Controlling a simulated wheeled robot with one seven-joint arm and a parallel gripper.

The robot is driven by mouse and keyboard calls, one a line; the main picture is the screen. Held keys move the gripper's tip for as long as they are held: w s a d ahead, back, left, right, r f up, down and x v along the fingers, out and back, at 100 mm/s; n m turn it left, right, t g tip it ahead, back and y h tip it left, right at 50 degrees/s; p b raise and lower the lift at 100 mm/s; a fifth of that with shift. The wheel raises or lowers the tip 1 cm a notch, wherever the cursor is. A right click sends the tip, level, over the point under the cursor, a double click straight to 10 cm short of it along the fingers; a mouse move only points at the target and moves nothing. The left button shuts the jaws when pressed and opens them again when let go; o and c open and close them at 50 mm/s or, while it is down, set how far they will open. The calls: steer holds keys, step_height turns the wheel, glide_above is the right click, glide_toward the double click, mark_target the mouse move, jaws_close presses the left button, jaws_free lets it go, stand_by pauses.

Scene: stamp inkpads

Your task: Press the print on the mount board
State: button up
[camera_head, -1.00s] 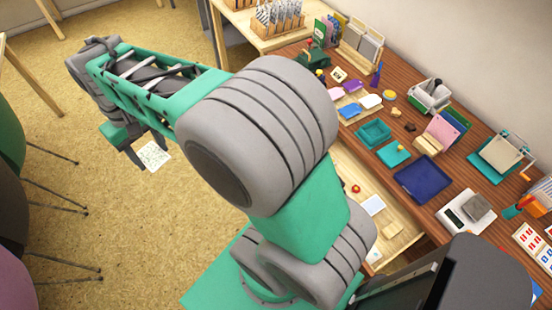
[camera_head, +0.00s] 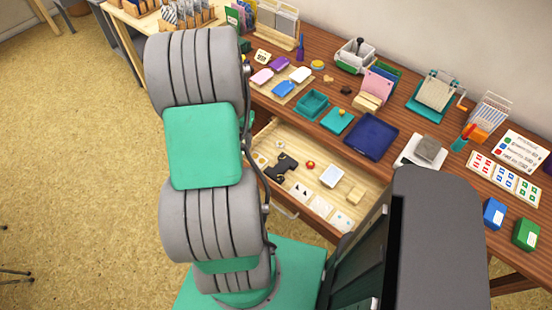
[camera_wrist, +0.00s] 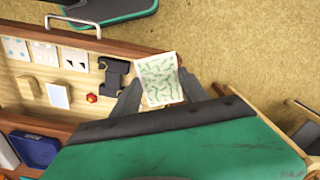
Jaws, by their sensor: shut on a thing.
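In the wrist view, my gripper (camera_wrist: 160,92) is shut on the print (camera_wrist: 157,78), a white sheet with a green leafy pattern. The print stands up between the two grey fingers, clear of the things in the open drawer. In the head view my arm hides the gripper and the print. I cannot tell for certain which thing is the mount board; a plain white, pale-edged rectangle (camera_head: 332,175) lies in the drawer and also shows in the wrist view (camera_wrist: 58,95), left of my gripper.
The open wooden drawer (camera_head: 270,140) also holds several white cards (camera_head: 320,206), a black tool (camera_head: 285,168), a red knob (camera_head: 310,164) and a wooden block (camera_head: 355,193). The desk above is crowded with a blue tray (camera_head: 371,136), teal pads and a scale.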

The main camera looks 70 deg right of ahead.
mark_target(280, 167)
steer(key=s+d+f+m, duration=0.1)
steer(key=s+f, duration=0.1)
steer(key=s, duration=0.2)
steer(key=s+d+f+m+b, duration=0.1)
steer(key=s+f+m, duration=0.1)
steer(key=s, duration=0.3)
steer(key=s+d+f+m, duration=0.1)
steer(key=s+f+m, duration=0.1)
steer(key=s+f, duration=0.1)
steer(key=shift+s, duration=0.85)
steer(key=shift+w+a, duration=0.1)
steer(key=shift+a, duration=0.05)
steer(key=shift+f+b, duration=1.85)
steer(key=shift+f, duration=0.55)
steer(key=o, duration=1)
steer(key=shift+c, duration=0.7)
